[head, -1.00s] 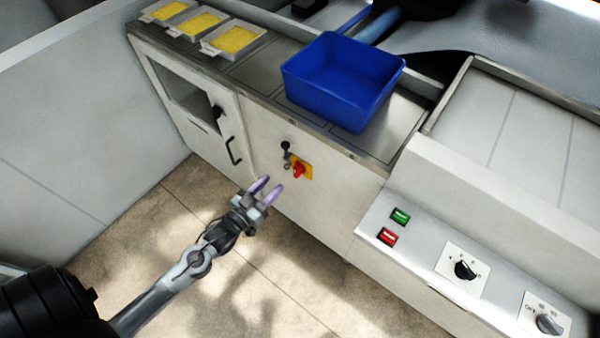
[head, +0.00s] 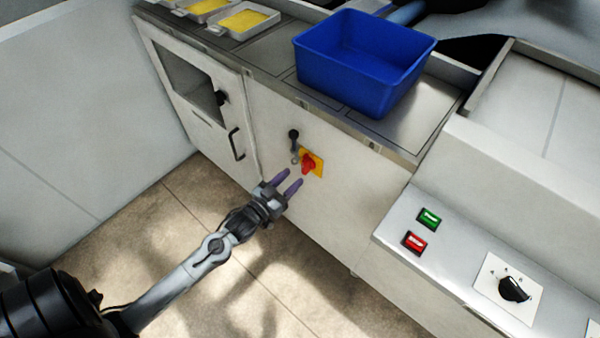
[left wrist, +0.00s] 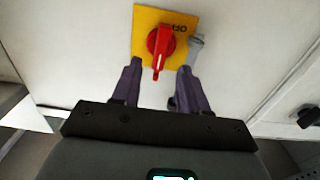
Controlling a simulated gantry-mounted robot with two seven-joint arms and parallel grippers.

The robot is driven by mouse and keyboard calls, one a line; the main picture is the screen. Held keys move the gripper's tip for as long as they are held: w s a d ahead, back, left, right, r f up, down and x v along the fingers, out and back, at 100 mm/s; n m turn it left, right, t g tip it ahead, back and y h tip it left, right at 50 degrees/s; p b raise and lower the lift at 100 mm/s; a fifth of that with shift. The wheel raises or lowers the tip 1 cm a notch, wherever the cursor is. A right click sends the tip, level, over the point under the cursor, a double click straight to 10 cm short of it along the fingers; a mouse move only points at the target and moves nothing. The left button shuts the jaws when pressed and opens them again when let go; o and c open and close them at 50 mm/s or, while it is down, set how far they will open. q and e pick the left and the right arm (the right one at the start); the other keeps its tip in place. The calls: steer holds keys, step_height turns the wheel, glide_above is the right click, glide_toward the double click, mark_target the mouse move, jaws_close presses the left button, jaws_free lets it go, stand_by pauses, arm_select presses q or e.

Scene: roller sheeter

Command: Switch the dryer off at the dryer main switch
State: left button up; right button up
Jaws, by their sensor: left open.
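The dryer main switch is a red rotary knob (head: 308,163) on a yellow plate (head: 318,162), set in the white front panel of the machine. In the left wrist view the red knob (left wrist: 160,45) sits on its yellow plate (left wrist: 145,20), its handle pointing down toward my gripper. My left gripper (head: 290,180) is open and empty, its two purple fingers just short of the knob. In the left wrist view the left gripper's fingertips (left wrist: 158,68) stand to either side of the knob's lower end, with no clear contact. My right gripper is not in view.
A black knob with a grey key or lever (head: 294,143) sits left of the switch plate. A black door handle (head: 236,144) is farther left. A blue bin (head: 350,85) stands on the top. Green (head: 429,218) and red (head: 415,242) buttons are on the right panel.

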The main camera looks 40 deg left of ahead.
mark_target(303, 167)
arm_select(q)
steer(key=shift+w+b, duration=0.6)
steer(key=shift+w, duration=1.9)
jaws_close()
